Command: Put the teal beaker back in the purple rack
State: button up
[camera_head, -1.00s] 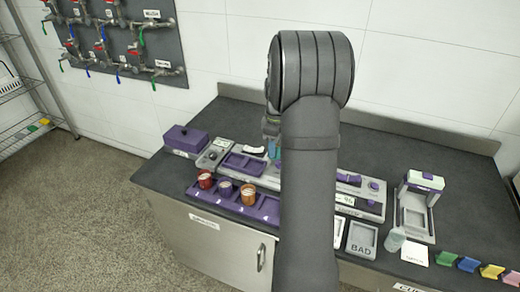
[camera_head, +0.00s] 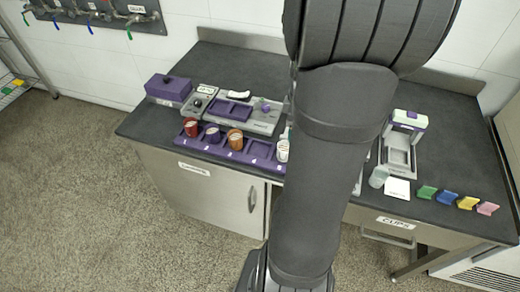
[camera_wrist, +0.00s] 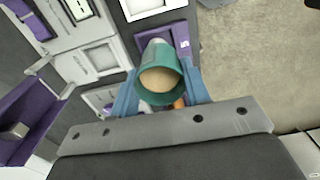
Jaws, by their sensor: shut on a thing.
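My gripper (camera_wrist: 160,90) is shut on the teal beaker (camera_wrist: 146,97), its blue fingers on either side of it. The beaker's round mouth faces the wrist camera and shows a tan content. In the head view my arm hides the gripper and most or all of the beaker. The purple rack (camera_head: 222,147) lies along the bench's front edge, and part of it shows in the wrist view (camera_wrist: 181,34) just beyond the beaker. The place right of the orange cup looks empty.
A whitish cup (camera_head: 283,151) shows at the rack's right end, beside my arm. Behind the rack is a grey machine panel (camera_head: 262,122). A purple box (camera_head: 168,90) stands at the left. A grey-white stand (camera_head: 399,145) and coloured blocks (camera_head: 447,197) are at the right.

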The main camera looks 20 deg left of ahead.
jog(key=a+f, duration=0.2)
jog(key=a, duration=0.1)
jog(key=a+f, duration=0.2)
jog(key=a, duration=0.2)
jog(key=w+a+f, duration=0.1)
jog(key=a+f, duration=0.2)
jog(key=a, duration=0.1)
jog(key=shift+a+f, duration=0.1)
jog(key=shift+a, duration=0.05)
jog(key=shift+f, duration=1.9)
jog(key=shift+f, duration=0.1)
jog(key=o, duration=1)
jog(key=shift+o, duration=0.2)
notch_tip(320, 180, up, 12)
